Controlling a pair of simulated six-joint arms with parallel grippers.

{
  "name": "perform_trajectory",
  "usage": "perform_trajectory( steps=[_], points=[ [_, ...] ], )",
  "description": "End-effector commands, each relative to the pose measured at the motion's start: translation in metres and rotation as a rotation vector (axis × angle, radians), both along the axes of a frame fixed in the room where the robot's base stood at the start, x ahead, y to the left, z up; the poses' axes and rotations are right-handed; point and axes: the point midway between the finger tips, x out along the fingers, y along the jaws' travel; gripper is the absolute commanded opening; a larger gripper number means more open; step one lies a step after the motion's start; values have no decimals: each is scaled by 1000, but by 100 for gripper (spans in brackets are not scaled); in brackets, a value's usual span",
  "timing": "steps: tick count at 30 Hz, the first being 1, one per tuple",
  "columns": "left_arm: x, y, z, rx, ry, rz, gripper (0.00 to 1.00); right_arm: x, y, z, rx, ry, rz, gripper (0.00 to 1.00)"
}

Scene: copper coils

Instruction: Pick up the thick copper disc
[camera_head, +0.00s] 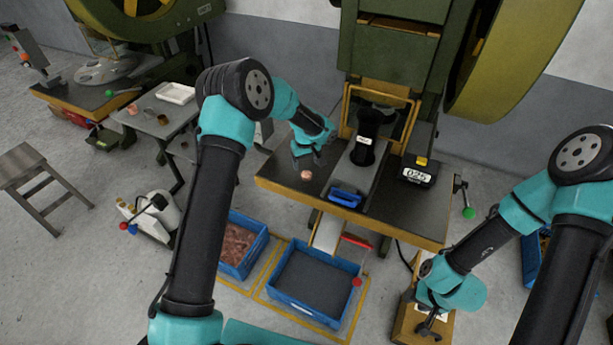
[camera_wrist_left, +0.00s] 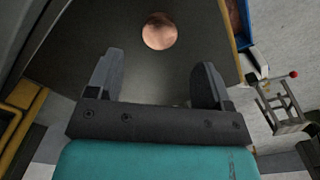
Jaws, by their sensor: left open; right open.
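A copper disc (camera_head: 306,175) lies on the dark top of the press table (camera_head: 380,205), near its left end. In the left wrist view the disc (camera_wrist_left: 159,31) is round and shiny, a little beyond the fingertips and roughly between their lines. My left gripper (camera_head: 307,160) is open and empty, just behind the disc in the head view. Its two fingers (camera_wrist_left: 158,70) stand wide apart in the wrist view. My right gripper (camera_head: 430,328) is open, low at the right above a wooden stand, far from the disc.
A blue-handled item (camera_head: 345,198) and a black box marked 025 (camera_head: 416,171) sit on the same table. Blue crates stand on the floor, one with copper pieces (camera_head: 240,245) and one dark inside (camera_head: 312,285). A side table (camera_head: 157,112) holds a white tray (camera_head: 175,92).

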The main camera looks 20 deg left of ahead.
Motion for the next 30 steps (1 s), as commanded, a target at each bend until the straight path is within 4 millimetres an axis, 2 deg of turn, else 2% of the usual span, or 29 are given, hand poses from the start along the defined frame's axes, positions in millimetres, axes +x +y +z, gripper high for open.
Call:
perform_trajectory(
  steps=[3, 14, 24, 30],
  points=[
    [0, 0, -6, 1, 1, 0, 74, 0, 0, 0, 0, 0, 0, 43],
    [0, 0, -9, 1, 1, 0, 74, 0, 0, 0, 0, 0, 0, 43],
    [-3, -3, -50, 0, 1, 0, 74, 0, 0, 0, 0, 0, 0, 43],
    [-2, -3, -58, -1, -2, 0, 74, 0, 0, 0, 0, 0, 0, 43]
  ],
)
